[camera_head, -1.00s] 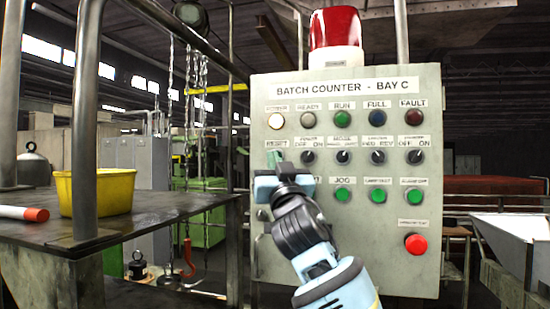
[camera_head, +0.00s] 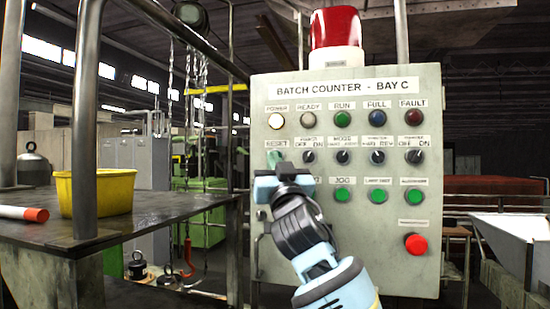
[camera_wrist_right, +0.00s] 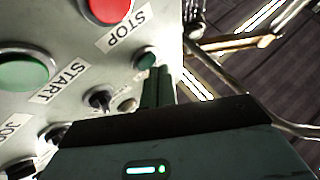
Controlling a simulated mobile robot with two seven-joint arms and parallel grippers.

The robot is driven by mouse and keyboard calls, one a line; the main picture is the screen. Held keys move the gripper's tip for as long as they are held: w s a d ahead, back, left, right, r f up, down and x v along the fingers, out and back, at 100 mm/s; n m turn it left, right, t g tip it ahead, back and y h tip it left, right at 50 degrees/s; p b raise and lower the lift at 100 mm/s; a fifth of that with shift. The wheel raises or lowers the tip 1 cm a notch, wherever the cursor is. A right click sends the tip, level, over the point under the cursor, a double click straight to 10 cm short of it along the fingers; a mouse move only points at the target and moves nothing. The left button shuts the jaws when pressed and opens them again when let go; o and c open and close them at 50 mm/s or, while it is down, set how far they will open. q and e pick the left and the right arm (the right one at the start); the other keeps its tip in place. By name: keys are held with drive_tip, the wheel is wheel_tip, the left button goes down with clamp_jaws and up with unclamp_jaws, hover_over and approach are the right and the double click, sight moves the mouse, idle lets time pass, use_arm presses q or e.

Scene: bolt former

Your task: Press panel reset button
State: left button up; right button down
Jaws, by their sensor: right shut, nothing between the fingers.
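The control panel (camera_head: 390,271), titled BATCH COUNTER - BAY C, stands upright ahead. The RESET label (camera_head: 277,145) is at its left side, under the white POWER lamp (camera_head: 277,121). My right gripper (camera_head: 275,160) is shut and empty, with its fingertips just below that label. They hide the button there in the head view. In the right wrist view a small dark green button (camera_wrist_right: 146,58), probably the reset button, shows just past the shut green fingertips (camera_wrist_right: 158,80). I cannot tell whether they touch it. My left gripper is not in view.
A black selector knob (camera_wrist_right: 100,98), a green START button (camera_wrist_right: 22,72) and a red STOP button (camera_wrist_right: 110,8) lie near the right gripper. A red button (camera_head: 416,243) is lower right on the panel. A yellow bin (camera_head: 95,193) stands on the left table.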

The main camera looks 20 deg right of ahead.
drive_tip(key=shift+w+d, duration=0.1)
drive_tip(key=shift+w, duration=0.05)
idle(0.4)
drive_tip(key=shift+w+d, duration=0.15)
drive_tip(key=shift+w, duration=0.05)
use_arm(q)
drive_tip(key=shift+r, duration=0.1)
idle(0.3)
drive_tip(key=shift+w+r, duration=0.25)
use_arm(e)
drive_tip(key=shift+s+a, duration=0.2)
drive_tip(key=shift+s, duration=0.1)
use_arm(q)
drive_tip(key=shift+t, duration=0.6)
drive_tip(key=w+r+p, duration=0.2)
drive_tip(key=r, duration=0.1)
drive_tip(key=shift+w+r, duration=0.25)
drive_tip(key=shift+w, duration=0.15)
use_arm(e)
drive_tip(key=s+a, duration=0.3)
drive_tip(key=s, duration=0.2)
drive_tip(key=shift+a, duration=0.2)
